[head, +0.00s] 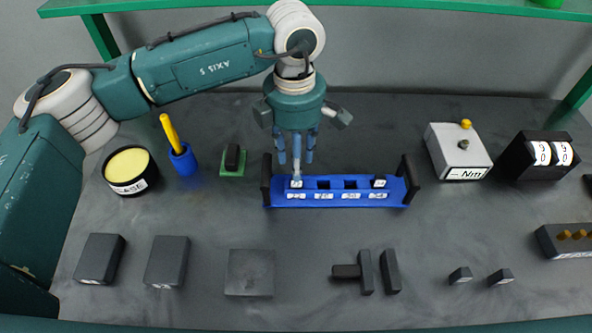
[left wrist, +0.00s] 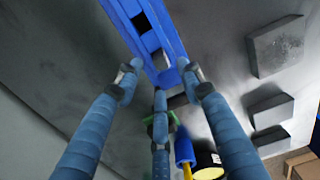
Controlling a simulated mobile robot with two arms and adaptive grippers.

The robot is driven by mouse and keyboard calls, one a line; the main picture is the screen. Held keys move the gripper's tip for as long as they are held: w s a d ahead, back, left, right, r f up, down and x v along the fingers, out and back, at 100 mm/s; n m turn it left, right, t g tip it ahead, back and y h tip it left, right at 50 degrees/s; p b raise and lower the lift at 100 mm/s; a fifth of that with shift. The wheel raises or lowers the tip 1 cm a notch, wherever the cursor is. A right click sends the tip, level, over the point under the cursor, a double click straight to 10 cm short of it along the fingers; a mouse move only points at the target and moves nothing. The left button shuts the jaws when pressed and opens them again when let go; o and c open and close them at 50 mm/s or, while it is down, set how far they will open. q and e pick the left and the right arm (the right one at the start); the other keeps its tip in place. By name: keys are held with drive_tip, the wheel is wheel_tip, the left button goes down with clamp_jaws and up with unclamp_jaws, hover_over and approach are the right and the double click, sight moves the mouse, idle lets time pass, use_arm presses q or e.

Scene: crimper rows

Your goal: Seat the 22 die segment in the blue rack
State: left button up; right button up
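The blue rack (head: 338,199) stands in the middle of the table, with black end posts and a row of white labels on its front. A small piece with a white top (head: 296,184) sits in its leftmost slot, above the label that seems to read 22. In the left wrist view, the fingers (left wrist: 160,85) are spread around the rack's end (left wrist: 172,50), with nothing visibly gripped. My right gripper is out of view.
Dark blocks (head: 250,273) and a black T-shaped piece (head: 352,271) lie in front.

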use_arm(q)
wheel_tip(320, 180, up, 6)
drive_tip(key=shift+f, duration=0.15)
idle(0.6)
